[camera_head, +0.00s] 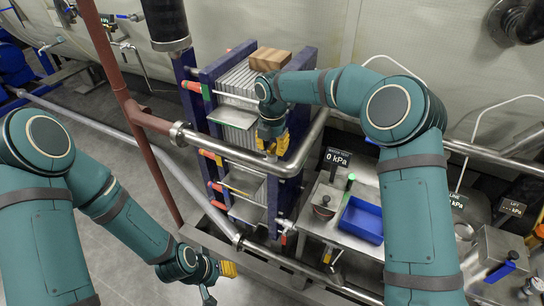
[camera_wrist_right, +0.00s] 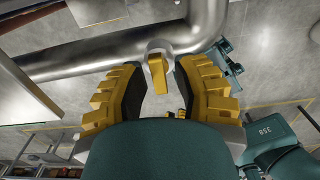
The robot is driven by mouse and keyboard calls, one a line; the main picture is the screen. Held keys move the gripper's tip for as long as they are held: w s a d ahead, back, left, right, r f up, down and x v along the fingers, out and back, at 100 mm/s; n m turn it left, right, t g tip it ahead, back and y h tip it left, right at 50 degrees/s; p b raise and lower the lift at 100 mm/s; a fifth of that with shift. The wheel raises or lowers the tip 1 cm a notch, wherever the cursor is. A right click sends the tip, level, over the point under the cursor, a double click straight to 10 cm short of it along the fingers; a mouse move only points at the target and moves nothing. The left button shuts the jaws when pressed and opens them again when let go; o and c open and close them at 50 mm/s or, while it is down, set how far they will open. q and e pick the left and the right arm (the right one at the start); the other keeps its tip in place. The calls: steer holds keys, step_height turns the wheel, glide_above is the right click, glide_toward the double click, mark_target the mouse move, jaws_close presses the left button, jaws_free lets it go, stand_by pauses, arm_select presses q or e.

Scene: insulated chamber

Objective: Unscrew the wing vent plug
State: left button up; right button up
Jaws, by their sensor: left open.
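The wing vent plug (camera_wrist_right: 157,74) shows in the right wrist view as a yellow wing on a pale round fitting at the steel pipe (camera_wrist_right: 120,50). My right gripper (camera_head: 272,143) is over the pipe bend in the head view, where it hides the plug. In the right wrist view my right gripper (camera_wrist_right: 165,76) has its dark-padded yellow fingers apart, one on each side of the wing. Gaps show between the pads and the wing. My left gripper (camera_head: 217,284) is low in the head view, open and away from the plug; its fingers show only in part.
A plate stack in a blue frame (camera_head: 212,75) stands beside the pipe, with a wooden block (camera_head: 270,59) on top. A blue tray (camera_head: 361,220) and a "0 kPa" display (camera_head: 336,158) are at the right bench. A red-brown post (camera_head: 118,85) rises at left.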

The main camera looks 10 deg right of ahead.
mark_target(272, 147)
steer(key=shift+r, duration=0.15)
steer(key=shift+r, duration=2.45)
